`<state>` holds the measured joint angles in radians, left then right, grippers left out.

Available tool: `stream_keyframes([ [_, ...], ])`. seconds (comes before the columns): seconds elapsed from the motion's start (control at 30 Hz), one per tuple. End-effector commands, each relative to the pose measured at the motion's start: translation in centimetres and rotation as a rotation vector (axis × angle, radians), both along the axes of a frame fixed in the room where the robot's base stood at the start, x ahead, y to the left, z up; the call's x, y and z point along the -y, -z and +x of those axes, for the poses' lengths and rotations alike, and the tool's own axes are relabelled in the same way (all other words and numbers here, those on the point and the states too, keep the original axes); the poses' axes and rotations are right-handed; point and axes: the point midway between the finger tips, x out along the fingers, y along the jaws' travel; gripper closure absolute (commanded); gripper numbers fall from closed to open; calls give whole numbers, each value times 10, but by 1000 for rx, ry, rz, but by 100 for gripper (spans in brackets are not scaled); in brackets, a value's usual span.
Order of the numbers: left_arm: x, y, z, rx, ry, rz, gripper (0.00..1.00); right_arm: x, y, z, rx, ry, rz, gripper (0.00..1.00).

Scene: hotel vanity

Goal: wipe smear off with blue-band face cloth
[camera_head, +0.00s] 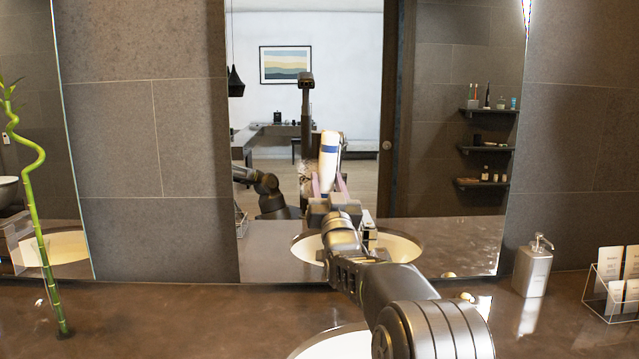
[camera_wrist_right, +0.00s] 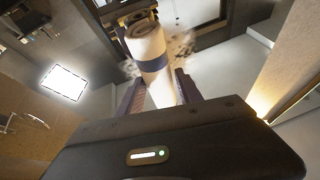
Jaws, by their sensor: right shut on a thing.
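The blue-band face cloth (camera_head: 329,150) is a white roll with a blue stripe, held upright in front of the mirror. In the right wrist view the cloth (camera_wrist_right: 150,50) stands between the two fingers. My right gripper (camera_head: 328,186) is shut on its lower part; the gripper also shows in the right wrist view (camera_wrist_right: 160,92). The smear (camera_head: 305,169) is a patch of dark specks on the mirror, partly hidden behind the cloth and gripper. In the right wrist view the smear (camera_wrist_right: 182,46) shows beside and beyond the cloth. I cannot tell whether the cloth touches the glass. My left gripper is not in view.
The mirror (camera_head: 450,240) reflects the room and my own body. Below it lies a brown counter (camera_head: 180,320) with a white basin (camera_head: 335,342). A soap dispenser (camera_head: 534,266) and a wire rack (camera_head: 608,300) stand at right, a bamboo stalk (camera_head: 45,240) at left.

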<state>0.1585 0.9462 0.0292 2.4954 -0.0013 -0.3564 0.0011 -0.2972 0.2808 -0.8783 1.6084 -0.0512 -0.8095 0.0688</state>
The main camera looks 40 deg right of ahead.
Motion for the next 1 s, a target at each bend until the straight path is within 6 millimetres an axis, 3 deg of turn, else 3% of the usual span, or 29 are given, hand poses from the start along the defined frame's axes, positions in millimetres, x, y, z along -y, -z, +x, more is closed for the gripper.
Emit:
stream_keyframes([
  [0.03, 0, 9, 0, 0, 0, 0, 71, 3, 7, -3, 1, 0, 0, 100],
  [0.47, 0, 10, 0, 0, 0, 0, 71, 6, 5, -6, 2, -2, -2, 100],
  [1.0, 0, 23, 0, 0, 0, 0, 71, 28, 5, -19, 2, -2, -3, 100],
])
